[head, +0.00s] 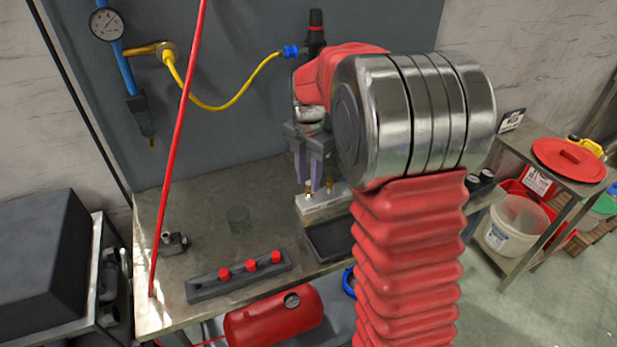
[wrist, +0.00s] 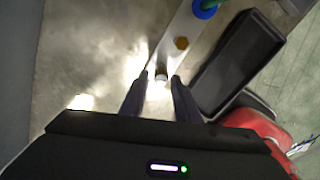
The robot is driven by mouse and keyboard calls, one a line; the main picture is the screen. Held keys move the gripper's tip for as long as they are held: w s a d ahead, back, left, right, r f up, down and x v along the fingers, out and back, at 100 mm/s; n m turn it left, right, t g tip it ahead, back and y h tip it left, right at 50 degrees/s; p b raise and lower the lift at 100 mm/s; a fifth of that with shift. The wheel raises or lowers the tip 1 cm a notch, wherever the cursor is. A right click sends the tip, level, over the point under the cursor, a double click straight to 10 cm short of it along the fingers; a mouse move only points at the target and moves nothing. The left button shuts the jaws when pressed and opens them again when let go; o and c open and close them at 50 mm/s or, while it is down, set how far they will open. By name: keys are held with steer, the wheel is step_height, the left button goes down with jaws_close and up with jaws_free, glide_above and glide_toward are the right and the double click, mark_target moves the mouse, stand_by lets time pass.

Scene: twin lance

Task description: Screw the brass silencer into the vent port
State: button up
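A pale metal block (head: 322,205) lies on the bench and carries small brass fittings; one brass fitting (head: 308,189) shows just below my fingers. In the wrist view a brass hex fitting (wrist: 181,43) sits on the block, beyond my fingertips. My gripper (head: 318,187) points down over the block. In the wrist view its two fingers (wrist: 162,77) stand apart, with a small pale round piece (wrist: 161,79) between their tips. Gaps show beside this piece. I cannot tell which fitting is the silencer or which opening is the vent port.
A dark tray (wrist: 238,62) lies right beside the block. A grey rack (head: 240,275) with red knobs is at the bench's front. A red hose (head: 180,130) crosses on the left, and a yellow hose (head: 225,105) hangs at the back panel.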

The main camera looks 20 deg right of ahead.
steer(key=n, duration=0.4)
steer(key=shift+n, duration=0.3)
steer(key=n, duration=0.4)
steer(key=shift+n, duration=0.3)
steer(key=shift+a, duration=0.15)
jaws_close()
